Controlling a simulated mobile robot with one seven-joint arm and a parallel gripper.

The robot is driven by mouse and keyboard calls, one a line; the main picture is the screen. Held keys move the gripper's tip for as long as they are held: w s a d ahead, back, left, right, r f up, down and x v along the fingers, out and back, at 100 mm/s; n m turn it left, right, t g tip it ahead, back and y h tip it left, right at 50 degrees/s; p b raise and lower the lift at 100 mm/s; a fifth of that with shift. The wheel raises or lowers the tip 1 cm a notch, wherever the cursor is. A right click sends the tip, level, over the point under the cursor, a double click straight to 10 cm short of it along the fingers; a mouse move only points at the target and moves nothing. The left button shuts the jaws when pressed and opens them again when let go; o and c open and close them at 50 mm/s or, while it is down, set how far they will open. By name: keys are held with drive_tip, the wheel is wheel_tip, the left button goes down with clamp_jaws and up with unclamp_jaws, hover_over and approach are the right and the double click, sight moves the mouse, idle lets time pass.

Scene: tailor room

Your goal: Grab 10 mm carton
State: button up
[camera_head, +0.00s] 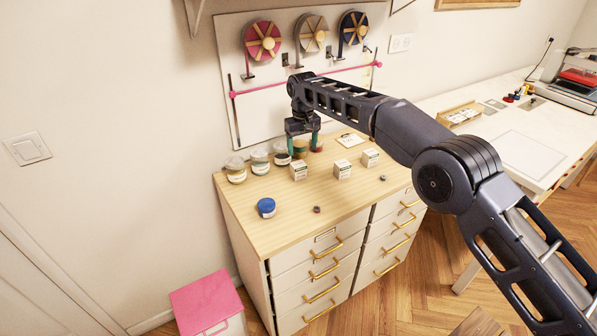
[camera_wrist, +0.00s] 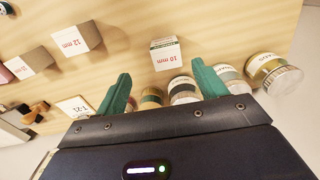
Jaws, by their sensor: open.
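The 10 mm carton (camera_wrist: 166,53) is a small white box with green on top and red lettering, standing on the wooden cabinet top (camera_head: 250,220). In the head view it appears as the leftmost of three cartons (camera_head: 299,172). My gripper (camera_head: 303,146) is open, with two teal fingers over the back of the cabinet, beside the jars. In the wrist view my gripper (camera_wrist: 161,75) has its fingers spread to either side, with the carton just beyond their tips and roughly centred between them. Nothing is held.
A 12 mm carton (camera_wrist: 65,42) and another carton (camera_head: 370,158) stand to one side. Several lidded jars (camera_head: 259,160) line the back edge near my fingers. A blue-topped round container (camera_head: 266,208) and small spools (camera_head: 317,210) sit nearer the front, with bare wood between.

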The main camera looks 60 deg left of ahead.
sight(301, 167)
drive_tip(key=shift+s+a+f, duration=0.15)
drive_tip(key=shift+s+f, duration=0.4)
drive_tip(key=shift+s, duration=0.05)
wheel_tip(301, 167, down, 5)
drive_tip(key=shift+f, duration=0.1)
drive_tip(key=shift+w+d+f, duration=0.1)
drive_tip(key=shift+d+f, duration=0.05)
drive_tip(key=shift+f, duration=1.2)
drive_tip(key=shift+w+d+f, duration=0.1)
drive_tip(key=shift+d+f, duration=0.05)
drive_tip(key=shift+f, duration=1.15)
drive_tip(key=c, duration=1.1)
drive_tip(key=shift+r, duration=0.15)
